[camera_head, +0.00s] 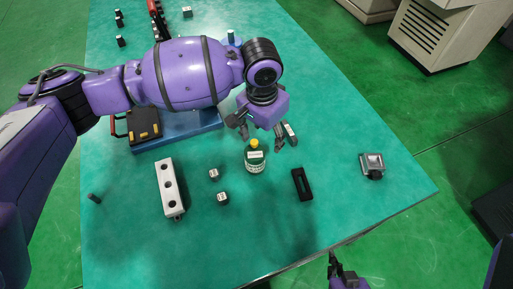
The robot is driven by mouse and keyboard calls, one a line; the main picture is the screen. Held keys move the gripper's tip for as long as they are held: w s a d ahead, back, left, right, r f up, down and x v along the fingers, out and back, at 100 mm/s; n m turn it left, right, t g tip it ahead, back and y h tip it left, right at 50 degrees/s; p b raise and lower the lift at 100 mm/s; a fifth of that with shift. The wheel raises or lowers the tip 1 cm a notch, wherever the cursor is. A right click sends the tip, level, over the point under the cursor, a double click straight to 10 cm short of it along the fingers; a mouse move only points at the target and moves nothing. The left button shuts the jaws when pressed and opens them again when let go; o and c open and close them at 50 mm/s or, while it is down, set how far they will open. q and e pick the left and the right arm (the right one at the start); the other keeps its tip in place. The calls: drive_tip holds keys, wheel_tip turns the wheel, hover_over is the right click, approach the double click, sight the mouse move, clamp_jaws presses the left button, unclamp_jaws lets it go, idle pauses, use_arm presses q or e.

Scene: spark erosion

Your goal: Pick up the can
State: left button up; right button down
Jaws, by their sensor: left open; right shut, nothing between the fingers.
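The can (256,163) looks like a small green container with a white label and a yellow top. It stands upright on the green table (240,245). My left gripper (262,136) is open just behind and above the can, its fingers spread to either side of the yellow top. I cannot tell whether a finger touches it; nothing is held. My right gripper (333,258) is shut and empty at the bottom of the view, beyond the table's front edge and well apart from the can.
A black slotted piece (302,184) and a metal device (372,165) lie to the right. A blue plate with a black case (143,124) is behind. The front middle is clear.

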sight(255, 151)
use_arm(q)
drive_tip(key=shift+s+a+f+y, duration=0.3)
drive_tip(key=shift+s+a+f, duration=0.6)
drive_tip(key=shift+s+a, duration=0.3)
drive_tip(key=f, duration=0.7)
drive_tip(key=shift+s, duration=0.2)
drive_tip(key=shift+d, duration=0.1)
use_arm(e)
drive_tip(key=shift+s+a+r, duration=0.15)
drive_tip(key=shift+s+a, duration=0.05)
drive_tip(key=shift+a, duration=0.4)
drive_tip(key=shift+s+a+r, duration=0.15)
drive_tip(key=shift+a, duration=0.4)
use_arm(q)
drive_tip(key=shift+c, duration=0.5)
drive_tip(key=c, duration=1.3)
